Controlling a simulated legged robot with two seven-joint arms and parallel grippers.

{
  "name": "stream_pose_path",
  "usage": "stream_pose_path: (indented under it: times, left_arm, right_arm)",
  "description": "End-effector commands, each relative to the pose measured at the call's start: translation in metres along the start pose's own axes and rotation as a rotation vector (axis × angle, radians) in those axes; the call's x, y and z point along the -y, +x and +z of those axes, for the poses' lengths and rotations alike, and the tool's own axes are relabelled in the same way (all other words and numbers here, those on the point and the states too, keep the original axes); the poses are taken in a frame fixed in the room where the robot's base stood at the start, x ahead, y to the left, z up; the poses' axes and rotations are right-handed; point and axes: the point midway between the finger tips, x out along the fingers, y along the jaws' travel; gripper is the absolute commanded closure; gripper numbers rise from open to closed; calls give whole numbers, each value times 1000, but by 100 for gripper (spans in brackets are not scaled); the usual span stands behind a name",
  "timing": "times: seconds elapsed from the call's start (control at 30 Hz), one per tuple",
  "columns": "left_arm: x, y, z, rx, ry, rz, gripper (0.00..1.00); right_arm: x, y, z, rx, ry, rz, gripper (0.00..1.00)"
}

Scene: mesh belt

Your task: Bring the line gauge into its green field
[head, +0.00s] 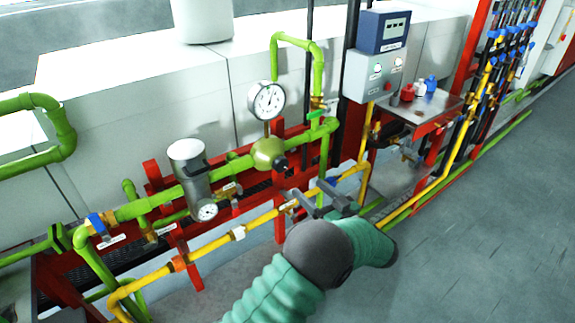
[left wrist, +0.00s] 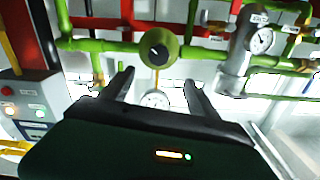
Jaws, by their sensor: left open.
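A large round gauge with a white dial (head: 267,100) stands on a stem above the green pipe in the head view. In the left wrist view, which looks upside down, its dial (left wrist: 155,99) shows between my fingers. Its needle and any green field are too small to read. A round olive-green valve body (head: 268,152) with a dark centre sits on the pipe below the gauge. It also shows in the left wrist view (left wrist: 158,49). My left gripper (head: 309,190) is open and empty, in front of and below the valve body, apart from it.
A silver cylinder (head: 188,165) with a smaller gauge (head: 207,212) is left of the valve. A yellow pipe (head: 260,222) runs low near my gripper. A grey control box (head: 374,75) and a small shelf (head: 420,105) stand right. The floor (head: 480,230) is clear at right.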

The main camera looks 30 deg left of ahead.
Motion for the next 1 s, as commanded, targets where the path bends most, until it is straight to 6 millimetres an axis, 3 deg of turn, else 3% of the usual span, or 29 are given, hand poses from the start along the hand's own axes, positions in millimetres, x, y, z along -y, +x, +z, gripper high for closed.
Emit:
stream_pose_path:
  times: [0.3, 0.5, 0.87, 1.0]
  left_arm:
    - [-1, 86, 1, 1, 1, -2, 30]
    - [-1, 122, 1, 0, 1, 0, 30]
    - [-2, 132, 1, 0, 1, 3, 30]
    - [-2, 132, 1, 0, 1, 3, 47]
  right_arm:
    - [0, -2, -1, 0, 0, 0, 100]
    - [0, -2, -1, 0, 0, 0, 100]
    - [0, -2, -1, 0, 0, 0, 100]
    - [0, -2, -1, 0, 0, 0, 100]
